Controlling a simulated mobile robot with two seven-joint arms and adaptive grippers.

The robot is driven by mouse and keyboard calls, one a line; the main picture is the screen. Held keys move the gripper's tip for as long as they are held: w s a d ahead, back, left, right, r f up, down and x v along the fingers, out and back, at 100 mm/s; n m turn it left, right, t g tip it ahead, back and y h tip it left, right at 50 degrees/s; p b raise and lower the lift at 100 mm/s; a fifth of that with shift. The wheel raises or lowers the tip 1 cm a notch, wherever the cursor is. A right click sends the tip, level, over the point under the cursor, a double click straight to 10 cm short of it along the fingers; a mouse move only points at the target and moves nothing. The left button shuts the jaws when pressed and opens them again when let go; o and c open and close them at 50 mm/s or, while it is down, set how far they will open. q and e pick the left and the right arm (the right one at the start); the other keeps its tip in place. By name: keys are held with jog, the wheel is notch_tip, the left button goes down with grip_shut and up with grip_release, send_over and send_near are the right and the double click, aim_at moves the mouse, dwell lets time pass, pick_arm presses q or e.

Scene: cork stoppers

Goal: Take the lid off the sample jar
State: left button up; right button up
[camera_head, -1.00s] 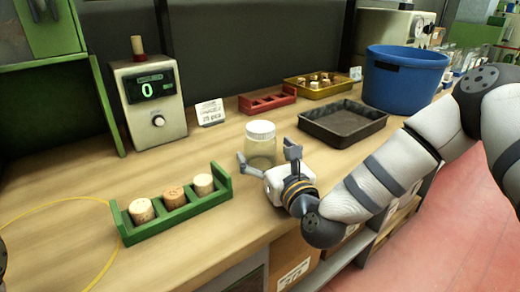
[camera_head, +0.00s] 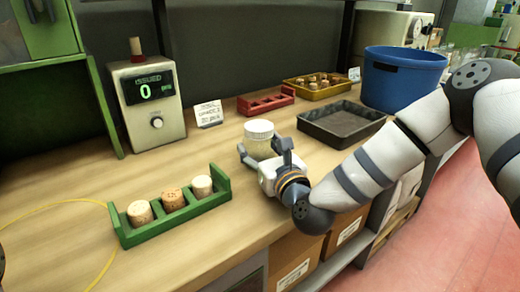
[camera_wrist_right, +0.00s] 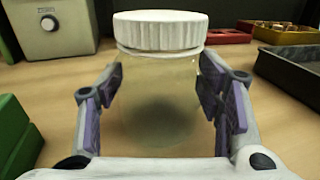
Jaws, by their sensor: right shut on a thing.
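The sample jar is clear glass and stands upright on the bench in the head view (camera_head: 259,147). Its white ribbed lid (camera_head: 259,129) sits on top. In the right wrist view the lid (camera_wrist_right: 160,30) rests level on the jar's neck, and the jar body (camera_wrist_right: 158,105) looks empty or nearly so. My right gripper (camera_head: 261,152) is shut on the jar's body below the lid. Its fingers lie on both sides of the glass in the right wrist view (camera_wrist_right: 160,85). My left gripper is not in view.
A green rack (camera_head: 178,222) with three corks stands at front left. Behind are a counter box (camera_head: 150,125) reading 0, a card (camera_head: 208,114), a red rack (camera_head: 266,100), a yellow tray (camera_head: 293,90), a black tray (camera_head: 340,138) and a blue tub (camera_head: 402,95). Bench between green rack and jar is clear.

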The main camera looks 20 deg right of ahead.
aim_at(266, 135)
jog(key=r, duration=0.4)
jog(key=shift+s+d+r+p, duration=0.2)
jog(key=shift+s+p, duration=0.15)
jog(key=s+d+r+p, duration=0.1)
jog(key=s+d+r, duration=0.1)
jog(key=s+r, duration=0.2)
jog(key=s+d+r, duration=0.3)
jog(key=s+r, duration=0.1)
jog(key=s, duration=0.4)
jog(key=shift+d+p, duration=0.25)
jog(key=shift+p, duration=0.1)
jog(key=o, duration=0.7)
jog(key=shift+r, duration=0.1)
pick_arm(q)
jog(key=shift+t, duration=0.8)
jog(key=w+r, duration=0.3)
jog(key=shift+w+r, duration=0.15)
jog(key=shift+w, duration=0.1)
pick_arm(e)
jog(key=c, duration=1)
jog(key=shift+c, duration=0.2)
